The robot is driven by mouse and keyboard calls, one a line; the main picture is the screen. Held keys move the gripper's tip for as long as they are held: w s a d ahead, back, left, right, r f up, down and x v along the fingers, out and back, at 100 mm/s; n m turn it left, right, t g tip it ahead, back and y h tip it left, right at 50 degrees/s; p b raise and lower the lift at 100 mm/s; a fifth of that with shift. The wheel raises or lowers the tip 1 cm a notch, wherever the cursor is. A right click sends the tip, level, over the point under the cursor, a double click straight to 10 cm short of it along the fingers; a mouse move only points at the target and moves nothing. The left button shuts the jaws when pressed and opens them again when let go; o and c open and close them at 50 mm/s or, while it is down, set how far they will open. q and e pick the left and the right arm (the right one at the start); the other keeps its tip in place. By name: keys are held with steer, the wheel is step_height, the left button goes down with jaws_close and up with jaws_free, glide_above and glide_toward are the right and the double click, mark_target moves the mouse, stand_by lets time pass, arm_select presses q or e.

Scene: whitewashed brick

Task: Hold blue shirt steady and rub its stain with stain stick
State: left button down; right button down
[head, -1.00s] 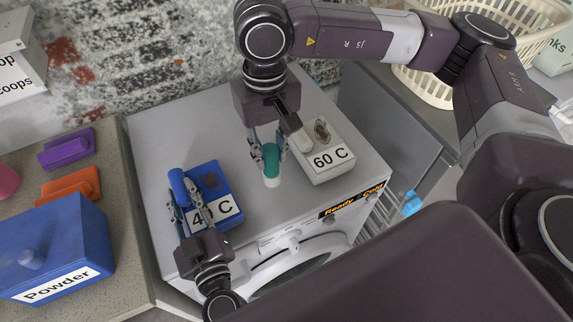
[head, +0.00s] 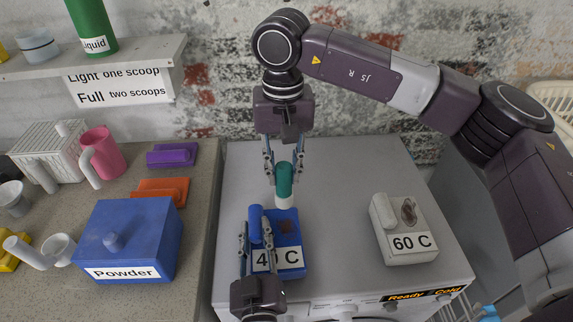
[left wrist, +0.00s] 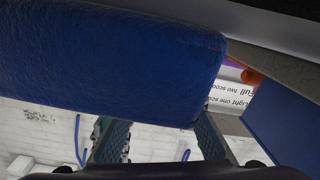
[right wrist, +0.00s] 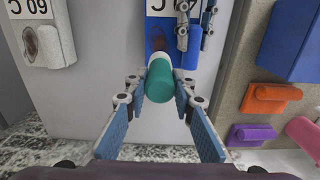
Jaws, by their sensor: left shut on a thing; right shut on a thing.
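The blue shirt (head: 291,251) is a folded block with a "40 C" label, lying on the washing machine top (head: 340,200). A dark stain (head: 287,227) shows on its upper face. My left gripper (head: 255,228) is shut on the shirt's rolled blue edge; that blue roll (left wrist: 110,65) fills much of the left wrist view. My right gripper (head: 284,168) is shut on the green stain stick (head: 284,180), white tip down. The tip appears near the shirt's back edge, behind the stain; contact cannot be told. The right wrist view also shows the stick (right wrist: 160,82).
A white folded shirt (head: 404,235) labelled "60 C", with a brown stain, lies to the right. The counter at left holds a blue Powder box (head: 130,240), orange (head: 161,190) and purple (head: 172,154) blocks and a pink mug (head: 103,152). The machine top between the shirts is clear.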

mark_target(285, 195)
step_height(285, 195, down, 6)
steer(key=shift+r, duration=0.1)
steer(key=shift+s, duration=0.4)
steer(key=shift+s+d, duration=0.1)
steer(key=shift+s, duration=2.95)
steer(key=shift+w, duration=3.55)
steer(key=shift+s+r, duration=0.1)
steer(key=shift+r, duration=3.85)
